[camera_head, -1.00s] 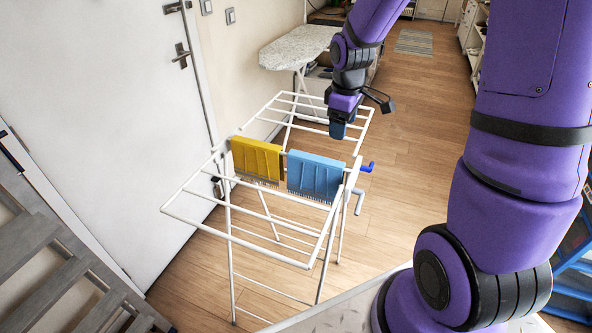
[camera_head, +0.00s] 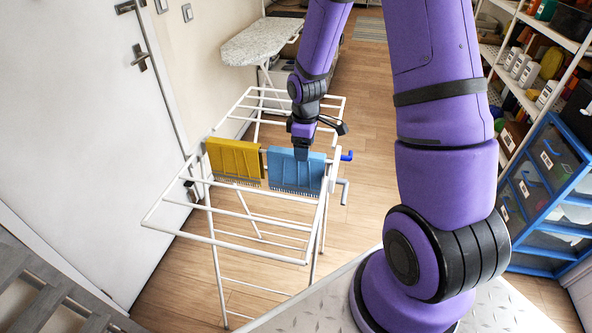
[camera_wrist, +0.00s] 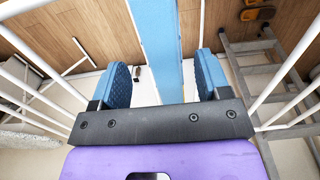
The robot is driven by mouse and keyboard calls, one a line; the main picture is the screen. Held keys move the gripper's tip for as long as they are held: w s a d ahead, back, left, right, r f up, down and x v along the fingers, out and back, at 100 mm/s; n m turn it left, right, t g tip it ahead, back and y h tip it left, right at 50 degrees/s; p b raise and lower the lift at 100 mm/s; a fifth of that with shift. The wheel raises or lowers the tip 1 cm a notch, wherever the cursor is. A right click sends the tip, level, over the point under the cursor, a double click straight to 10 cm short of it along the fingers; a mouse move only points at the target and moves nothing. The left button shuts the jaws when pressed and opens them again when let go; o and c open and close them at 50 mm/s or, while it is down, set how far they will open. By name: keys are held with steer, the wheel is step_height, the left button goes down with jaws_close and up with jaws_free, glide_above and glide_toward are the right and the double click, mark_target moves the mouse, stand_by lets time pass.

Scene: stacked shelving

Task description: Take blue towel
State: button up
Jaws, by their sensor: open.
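The blue towel (camera_head: 296,172) hangs folded over a bar at the right end of the white drying rack (camera_head: 172,231). In the wrist view the towel (camera_wrist: 160,40) is a narrow blue strip seen from above. My gripper (camera_head: 302,153) is at the towel's top edge. In the wrist view its two blue-padded fingers (camera_wrist: 161,78) are open, one on each side of the strip, with gaps on both sides. The fingertips are partly hidden in the head view.
A yellow towel (camera_head: 234,162) hangs just left of the blue one. A white door (camera_head: 80,130) and an ironing board (camera_head: 258,42) stand behind the rack. Blue drawers (camera_head: 545,190) and a stocked shelf are at right. A grey ladder (camera_head: 50,300) is at lower left.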

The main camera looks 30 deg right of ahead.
mark_target(296, 172)
steer(key=shift+a+f, duration=0.15)
steer(key=shift+f, duration=1)
steer(key=shift+a+f, duration=0.1)
steer(key=shift+f, duration=1)
steer(key=shift+c, duration=0.5)
steer(key=c, duration=1.1)
